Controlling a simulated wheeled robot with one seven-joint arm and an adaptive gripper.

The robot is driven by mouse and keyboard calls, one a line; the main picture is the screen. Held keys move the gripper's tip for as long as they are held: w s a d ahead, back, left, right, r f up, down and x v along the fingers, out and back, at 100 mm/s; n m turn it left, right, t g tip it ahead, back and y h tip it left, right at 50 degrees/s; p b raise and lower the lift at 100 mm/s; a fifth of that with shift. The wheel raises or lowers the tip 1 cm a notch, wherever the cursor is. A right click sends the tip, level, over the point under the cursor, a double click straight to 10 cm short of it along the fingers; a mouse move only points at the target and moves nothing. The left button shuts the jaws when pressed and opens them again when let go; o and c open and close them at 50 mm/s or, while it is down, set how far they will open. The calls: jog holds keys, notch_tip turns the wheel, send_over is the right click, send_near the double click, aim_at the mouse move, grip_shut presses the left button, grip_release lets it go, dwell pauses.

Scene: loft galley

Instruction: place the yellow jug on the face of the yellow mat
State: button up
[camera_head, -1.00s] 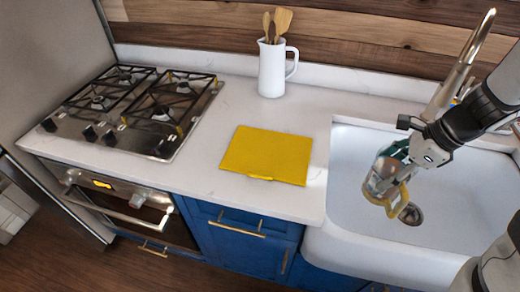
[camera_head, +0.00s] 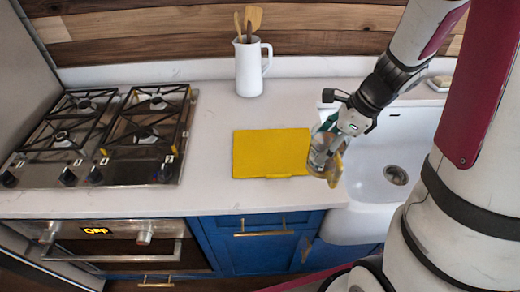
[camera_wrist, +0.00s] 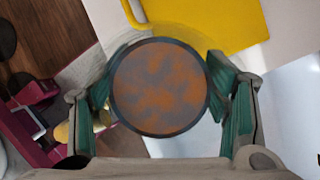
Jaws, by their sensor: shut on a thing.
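The yellow mat (camera_head: 268,153) lies flat on the white counter left of the sink, its face bare. Its yellow also shows at the top of the wrist view (camera_wrist: 215,20). My gripper (camera_head: 335,135) is shut on the jug (camera_head: 319,158), a see-through vessel with a yellow handle. The jug hangs slightly tilted at the mat's right edge in the head view, overlapping it in the picture; its exact height is unclear. In the wrist view the jug (camera_wrist: 160,88) shows a dark round rim and a mottled orange-brown inside, between the green finger pads.
The white sink (camera_head: 385,150) with its drain is right of the mat. A white pitcher (camera_head: 249,70) with wooden utensils stands behind the mat. The gas hob (camera_head: 105,135) is at left. Bare counter (camera_head: 208,120) lies between hob and mat.

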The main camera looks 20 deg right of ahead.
jog(key=shift+w+a, duration=0.15)
jog(key=shift+a, duration=0.15)
jog(key=shift+w+a, duration=0.2)
jog(key=shift+w, duration=0.1)
jog(key=shift+w+a+f+p, duration=0.35)
jog(key=shift+w+a+f, duration=0.45)
jog(key=shift+w+a, duration=0.95)
jog(key=shift+w+a+f+p, duration=0.4)
jog(key=shift+w+a+f, duration=0.5)
jog(key=shift+w, duration=1.6)
jog(key=shift+w+a+f+p, duration=0.35)
jog(key=shift+w+a+f, duration=0.4)
jog(key=shift+w+a, duration=1)
jog(key=shift+w+d, duration=0.4)
jog(key=o, duration=1.8)
jog(key=shift+f, duration=0.15)
